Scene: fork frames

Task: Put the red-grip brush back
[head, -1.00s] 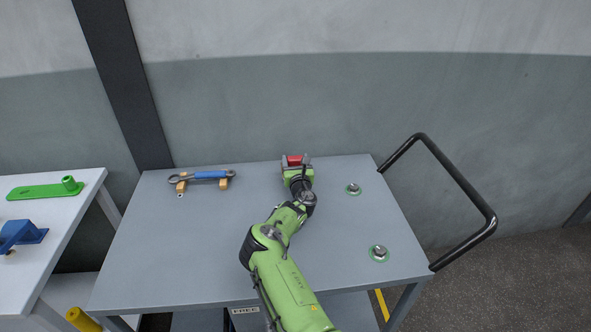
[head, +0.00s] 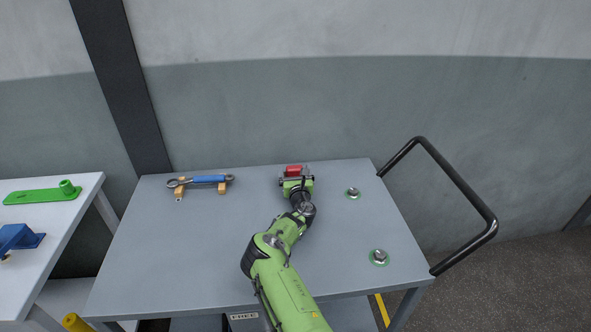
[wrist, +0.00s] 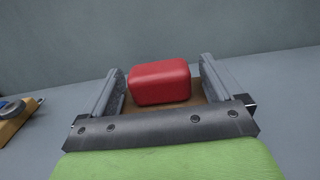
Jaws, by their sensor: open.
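The red grip of the brush (head: 293,170) is at the far edge of the grey table, just beyond my gripper. In the wrist view it is a rounded red block (wrist: 160,82) framed between the two fingers, with a gap on each side. A brown surface shows under it; I cannot tell whether that is part of the brush or a rest. My gripper (head: 296,178) is open, also in the wrist view (wrist: 162,88), and holds nothing. The brush's bristles are not visible.
A blue-handled wrench (head: 207,179) lies on wooden rests to the left. Two bolts on green discs (head: 352,193) (head: 379,257) are at the right. The table (head: 160,250) is clear at front left. A black handle (head: 462,185) rises at its right side.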

